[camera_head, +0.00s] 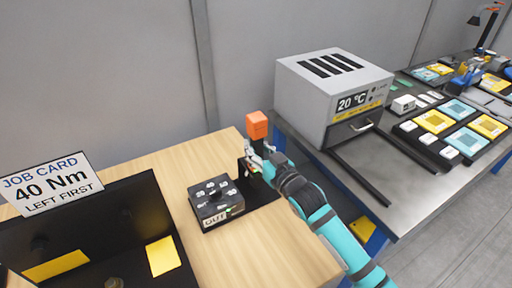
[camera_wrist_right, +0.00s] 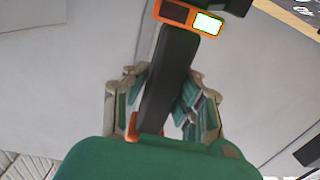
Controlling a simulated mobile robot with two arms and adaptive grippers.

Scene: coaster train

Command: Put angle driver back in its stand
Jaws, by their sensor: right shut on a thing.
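The angle driver has an orange block (camera_head: 257,125) at its top in the head view. In the right wrist view its dark handle (camera_wrist_right: 168,80) runs between the fingers, with an orange band and a lit display at the far end. My right gripper (camera_head: 256,162) is shut on the handle, and its fingers show on both sides in the wrist view (camera_wrist_right: 165,92). The driver is roughly upright over the dark mat (camera_head: 262,193) at the bench's right side. The stand is not clearly distinguishable; my gripper covers that spot, so contact cannot be told. My left gripper is out of view.
A black dial box (camera_head: 215,203) marked OUT stands left of the gripper on the wooden bench (camera_head: 180,165). A black tray with yellow pads and a job card (camera_head: 48,185) lies further left. A grey oven (camera_head: 333,95) stands on the metal table to the right.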

